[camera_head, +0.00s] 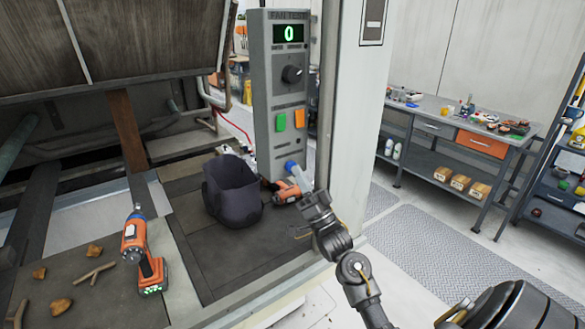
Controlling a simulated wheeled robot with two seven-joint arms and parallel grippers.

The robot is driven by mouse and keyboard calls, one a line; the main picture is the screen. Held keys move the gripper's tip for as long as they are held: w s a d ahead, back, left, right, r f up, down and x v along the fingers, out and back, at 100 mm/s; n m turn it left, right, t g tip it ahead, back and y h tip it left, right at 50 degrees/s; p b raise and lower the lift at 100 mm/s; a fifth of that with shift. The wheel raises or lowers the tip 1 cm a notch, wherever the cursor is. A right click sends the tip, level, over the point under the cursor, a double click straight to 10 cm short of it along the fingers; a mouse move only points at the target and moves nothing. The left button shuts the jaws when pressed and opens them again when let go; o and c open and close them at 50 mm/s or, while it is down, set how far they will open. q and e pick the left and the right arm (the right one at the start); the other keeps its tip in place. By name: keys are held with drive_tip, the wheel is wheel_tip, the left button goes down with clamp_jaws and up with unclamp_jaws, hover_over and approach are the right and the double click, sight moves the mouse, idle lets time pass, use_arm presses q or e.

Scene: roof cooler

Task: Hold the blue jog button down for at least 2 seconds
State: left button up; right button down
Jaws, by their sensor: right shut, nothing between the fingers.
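The grey fan test panel (261,95) stands upright at the centre, with a green 0 on its display (289,33). The blue jog button (290,164) shows as a small blue patch low on the panel, below the green button (281,122) and the orange button (299,118). My right gripper (297,175) comes in from the lower right, its shut, empty fingers pointing up and left at the blue button. The tips overlap the button in this view; I cannot tell whether they touch or press it. My left gripper is not in view.
A dark open bag (231,190) stands left of my right gripper. An orange tool (284,191) lies between them. An orange drill (144,252), twigs and brown chunks lie at the left. A white post (347,130) rises close on the right. Workbenches stand farther right.

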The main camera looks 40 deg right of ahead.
drive_tip(key=shift+w+d+f, duration=0.1)
drive_tip(key=shift+d+f, duration=0.15)
drive_tip(key=s, duration=0.1)
drive_tip(key=s+p, duration=0.1)
drive_tip(key=s, duration=0.2)
drive_tip(key=shift+s+d+f+p, duration=0.1)
drive_tip(key=shift+s+f+p, duration=0.05)
drive_tip(key=shift+f+p, duration=0.2)
drive_tip(key=shift+d+h, duration=0.1)
drive_tip(key=shift+h, duration=0.2)
